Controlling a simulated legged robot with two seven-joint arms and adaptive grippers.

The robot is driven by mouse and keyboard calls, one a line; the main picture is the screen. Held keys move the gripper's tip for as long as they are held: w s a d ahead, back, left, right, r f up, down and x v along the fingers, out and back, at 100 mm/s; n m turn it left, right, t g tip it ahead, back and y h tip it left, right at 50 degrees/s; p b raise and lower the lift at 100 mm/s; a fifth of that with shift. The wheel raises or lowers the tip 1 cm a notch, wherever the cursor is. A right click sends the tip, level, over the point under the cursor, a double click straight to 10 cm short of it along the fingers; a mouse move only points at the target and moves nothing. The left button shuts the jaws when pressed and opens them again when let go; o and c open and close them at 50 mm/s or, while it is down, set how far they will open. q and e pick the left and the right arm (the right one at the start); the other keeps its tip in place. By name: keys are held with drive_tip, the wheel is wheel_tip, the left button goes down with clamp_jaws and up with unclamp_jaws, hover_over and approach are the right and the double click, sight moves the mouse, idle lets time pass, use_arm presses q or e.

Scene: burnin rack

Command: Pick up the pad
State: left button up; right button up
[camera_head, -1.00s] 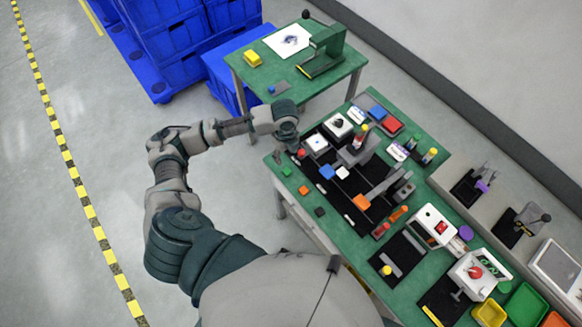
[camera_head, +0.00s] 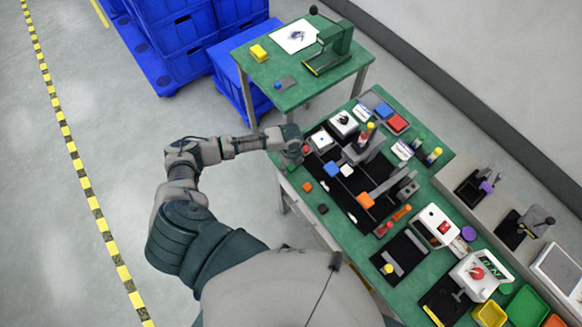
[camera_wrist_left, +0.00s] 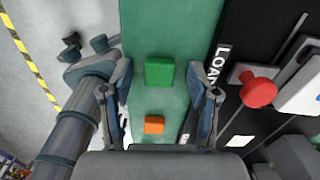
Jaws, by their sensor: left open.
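Several small flat square pieces lie along the near left edge of the green table, and I cannot tell which one is the pad. They are a green pad (camera_head: 292,167), an orange pad (camera_head: 307,186) and a dark one (camera_head: 323,208). My left gripper (camera_head: 297,158) is just above the green pad, partly covering it. In the left wrist view the green pad (camera_wrist_left: 159,72) lies between the open fingers of the left gripper (camera_wrist_left: 161,88), apart from both. The orange pad (camera_wrist_left: 154,124) is nearer the palm. My right gripper is not in view.
A black board with a red knob (camera_wrist_left: 258,92) is close beside the right finger. The green table (camera_head: 418,278) holds several fixtures and coloured parts. A smaller green table (camera_head: 318,82) and blue crates (camera_head: 172,52) stand behind. The floor at left is clear.

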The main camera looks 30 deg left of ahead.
use_arm(q)
drive_tip(key=c, duration=0.8)
drive_tip(key=shift+d, duration=0.1)
drive_tip(key=shift+r, duration=0.15)
